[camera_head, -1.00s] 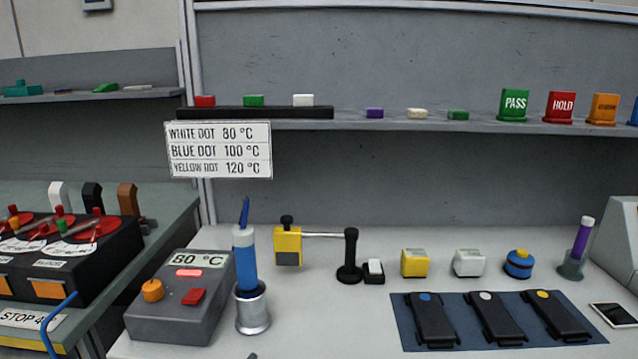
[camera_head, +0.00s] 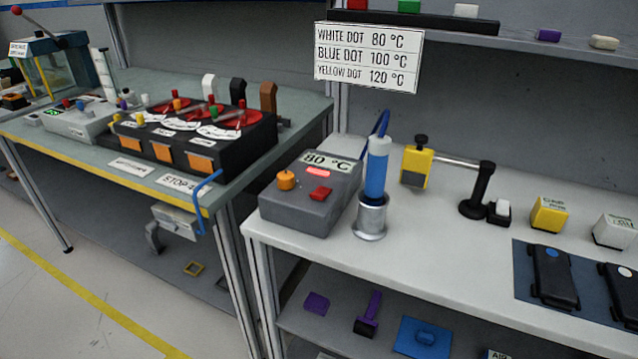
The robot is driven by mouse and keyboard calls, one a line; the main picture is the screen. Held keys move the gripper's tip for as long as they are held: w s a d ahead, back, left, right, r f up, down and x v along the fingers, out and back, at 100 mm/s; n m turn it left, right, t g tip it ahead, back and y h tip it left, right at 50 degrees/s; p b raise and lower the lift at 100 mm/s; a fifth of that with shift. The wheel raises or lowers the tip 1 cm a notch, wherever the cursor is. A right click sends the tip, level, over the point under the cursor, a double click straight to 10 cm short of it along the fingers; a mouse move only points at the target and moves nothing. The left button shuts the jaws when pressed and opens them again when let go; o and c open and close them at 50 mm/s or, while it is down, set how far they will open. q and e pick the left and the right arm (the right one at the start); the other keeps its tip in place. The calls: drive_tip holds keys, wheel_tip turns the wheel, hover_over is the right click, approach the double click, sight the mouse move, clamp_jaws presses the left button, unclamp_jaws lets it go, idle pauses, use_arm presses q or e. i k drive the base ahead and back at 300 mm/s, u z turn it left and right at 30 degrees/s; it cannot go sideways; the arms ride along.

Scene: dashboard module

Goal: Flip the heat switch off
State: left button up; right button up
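The grey heat control box (camera_head: 311,196) stands at the left end of the white bench. Its display (camera_head: 328,162) reads 80 °C, with a lit red strip below it. I cannot tell for certain which way the rocker is tilted. A blue and white heating tool (camera_head: 376,168) stands upright in a metal holder (camera_head: 370,218) beside the box. Neither of my grippers is in view.
Black modules lie on a blue mat (camera_head: 525,262). A green bench with a black panel of red dials (camera_head: 205,130) stands left, across a narrow gap. A lower shelf (camera_head: 310,325) holds purple and blue parts.

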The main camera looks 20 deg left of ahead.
sight(321, 193)
drive_tip(key=k, duration=1.25)
drive_tip(key=z, duration=0.65)
drive_tip(key=i, duration=0.9)
drive_tip(key=u, duration=0.6)
drive_tip(key=i, duration=0.65)
drive_tip(key=u, duration=0.65)
